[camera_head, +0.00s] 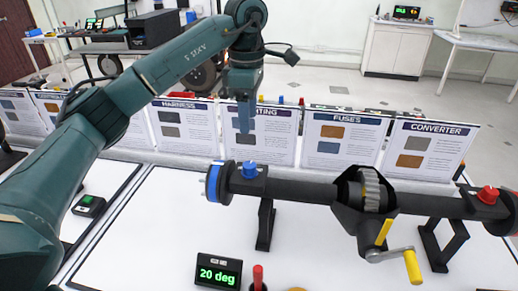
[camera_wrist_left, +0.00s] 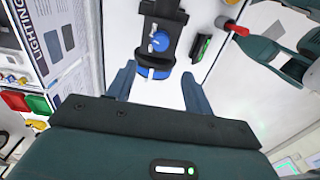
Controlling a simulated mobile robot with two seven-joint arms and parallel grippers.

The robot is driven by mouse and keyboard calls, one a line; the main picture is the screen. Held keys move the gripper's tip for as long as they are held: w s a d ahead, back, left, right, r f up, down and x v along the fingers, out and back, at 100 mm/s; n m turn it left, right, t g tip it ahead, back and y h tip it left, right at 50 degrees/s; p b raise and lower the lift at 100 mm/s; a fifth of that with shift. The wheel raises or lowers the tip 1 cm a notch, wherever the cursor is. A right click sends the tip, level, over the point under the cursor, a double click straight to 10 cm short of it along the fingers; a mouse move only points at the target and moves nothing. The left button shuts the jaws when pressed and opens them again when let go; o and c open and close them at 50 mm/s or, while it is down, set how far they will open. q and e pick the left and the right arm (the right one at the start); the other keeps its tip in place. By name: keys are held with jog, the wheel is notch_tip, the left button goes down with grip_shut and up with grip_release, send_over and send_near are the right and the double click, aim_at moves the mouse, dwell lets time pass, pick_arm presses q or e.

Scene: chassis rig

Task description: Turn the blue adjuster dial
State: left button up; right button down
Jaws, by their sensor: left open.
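A blue adjuster dial (camera_head: 249,170) sits on top of the left end of a black horizontal axle tube (camera_head: 300,189). A blue ring (camera_head: 213,183) caps that end. My left gripper (camera_head: 245,126) points down, a little above and behind the dial in the head view. In the left wrist view the open, empty fingers of the left gripper (camera_wrist_left: 158,72) stand apart on either side of the blue end ring, with the blue dial (camera_wrist_left: 160,41) just beyond them. A display (camera_head: 218,271) reads "20 deg". My right gripper is not clearly visible.
The tube carries a central housing with a yellow-handled crank (camera_head: 412,265) and a red knob (camera_head: 488,195) at right. Information boards (camera_head: 343,137) line the table's back edge. A red-topped handle (camera_head: 258,275) stands by the display. The white tabletop (camera_head: 150,230) is mostly clear at left.

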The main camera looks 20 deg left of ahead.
aim_at(249, 165)
pick_arm(q)
notch_tip(249, 165, down, 13)
jog(key=shift+s+p, duration=0.1)
jog(key=shift+p, duration=0.5)
jog(key=shift+c, duration=0.5)
jog(key=c, duration=0.9)
jog(key=shift+n, duration=0.3)
jog(key=n, duration=0.6)
jog(key=shift+b, duration=0.4)
jog(key=n, duration=0.6)
jog(key=shift+n, duration=0.4)
